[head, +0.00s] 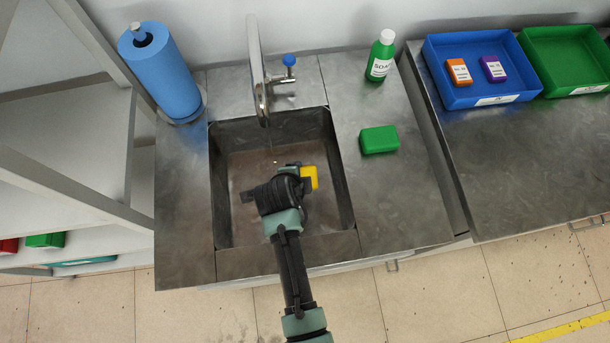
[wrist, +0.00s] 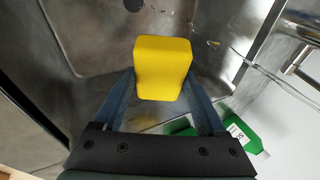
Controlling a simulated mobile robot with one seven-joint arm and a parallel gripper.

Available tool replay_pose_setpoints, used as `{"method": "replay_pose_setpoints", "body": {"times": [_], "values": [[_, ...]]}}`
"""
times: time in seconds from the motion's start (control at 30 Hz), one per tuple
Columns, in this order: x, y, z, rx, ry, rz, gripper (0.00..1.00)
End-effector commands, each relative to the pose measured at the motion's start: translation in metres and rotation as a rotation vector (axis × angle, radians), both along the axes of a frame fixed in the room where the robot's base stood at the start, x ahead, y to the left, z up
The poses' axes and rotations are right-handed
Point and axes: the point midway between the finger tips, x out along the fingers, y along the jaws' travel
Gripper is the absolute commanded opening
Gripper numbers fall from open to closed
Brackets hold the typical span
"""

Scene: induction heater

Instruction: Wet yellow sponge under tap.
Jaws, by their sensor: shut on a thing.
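The yellow sponge (head: 310,178) is held over the sink basin (head: 236,200). In the wrist view, the sponge (wrist: 163,68) sits between the two fingers of my gripper (wrist: 160,90), which is shut on it. The tap (head: 258,70) rises behind the sink with its spout over the basin, and a blue-knobbed handle (head: 289,61) is beside it. Small drops show below the spout, and thin pale streaks show in the wrist view beside the chrome tap (wrist: 303,57). The sponge is nearer the front than the spout. I cannot tell if water touches it.
A green sponge (head: 379,139) and a green soap bottle (head: 381,57) stand on the counter right of the sink. A blue paper roll (head: 158,70) is at the left. A blue tray (head: 463,95) and a green tray (head: 570,62) are farther right.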

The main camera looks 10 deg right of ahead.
Motion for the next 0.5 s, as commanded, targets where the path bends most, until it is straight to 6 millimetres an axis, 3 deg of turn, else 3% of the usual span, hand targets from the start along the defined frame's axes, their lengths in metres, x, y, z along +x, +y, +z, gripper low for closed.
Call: {"method": "replay_pose_setpoints", "body": {"times": [0.5], "values": [[0.038, 0.017, -0.009, 0.000, -0.001, 0.000, 0.29]]}}
